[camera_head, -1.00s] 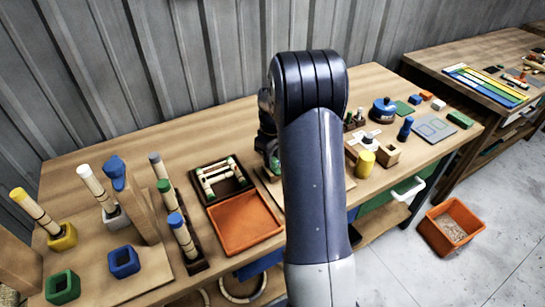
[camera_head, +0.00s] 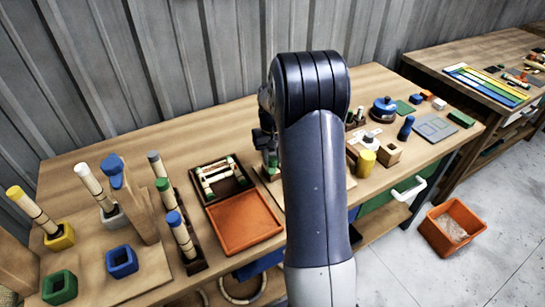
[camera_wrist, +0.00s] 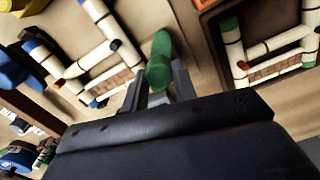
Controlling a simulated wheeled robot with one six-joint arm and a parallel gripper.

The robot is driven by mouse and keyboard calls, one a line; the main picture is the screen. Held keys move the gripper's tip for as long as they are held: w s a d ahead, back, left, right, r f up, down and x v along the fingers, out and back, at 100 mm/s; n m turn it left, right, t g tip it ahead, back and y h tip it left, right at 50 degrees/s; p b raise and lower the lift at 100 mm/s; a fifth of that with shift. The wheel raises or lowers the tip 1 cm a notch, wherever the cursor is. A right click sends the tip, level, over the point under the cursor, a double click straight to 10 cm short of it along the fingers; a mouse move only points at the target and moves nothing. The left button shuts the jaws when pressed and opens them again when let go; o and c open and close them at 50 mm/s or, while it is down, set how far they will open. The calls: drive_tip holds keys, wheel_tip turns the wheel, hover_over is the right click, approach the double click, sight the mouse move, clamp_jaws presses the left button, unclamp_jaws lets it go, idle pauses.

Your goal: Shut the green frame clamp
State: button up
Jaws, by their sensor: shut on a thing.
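A green rounded handle (camera_wrist: 160,62), which looks like part of the green frame clamp, stands between the fingertips of my gripper (camera_wrist: 160,82) in the wrist view. My gripper is shut on it. The clamp's base and the lower part of the handle are hidden by the fingers and wrist. A pale rattan frame (camera_wrist: 100,62) with dark and blue ends lies just left of the gripper. In the head view my gripper (camera_head: 270,160) is low over the bench, left of my arm and mostly hidden by it.
A dark tray (camera_head: 249,184) holding a small rattan frame lies left of the gripper, with an orange tray (camera_head: 245,222) in front. A yellow cylinder (camera_head: 366,163) and wooden block (camera_head: 388,151) stand right of my arm.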

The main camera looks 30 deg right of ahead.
sight(273, 158)
drive_tip(key=m, duration=0.5)
drive_tip(key=shift+m, duration=0.3)
drive_tip(key=m, duration=0.5)
drive_tip(key=shift+b, duration=0.35)
drive_tip(key=shift+m, duration=0.3)
drive_tip(key=o, duration=1)
wheel_tip(273, 158, up, 11)
drive_tip(key=shift+b, duration=0.45)
drive_tip(key=shift+f, duration=0.1)
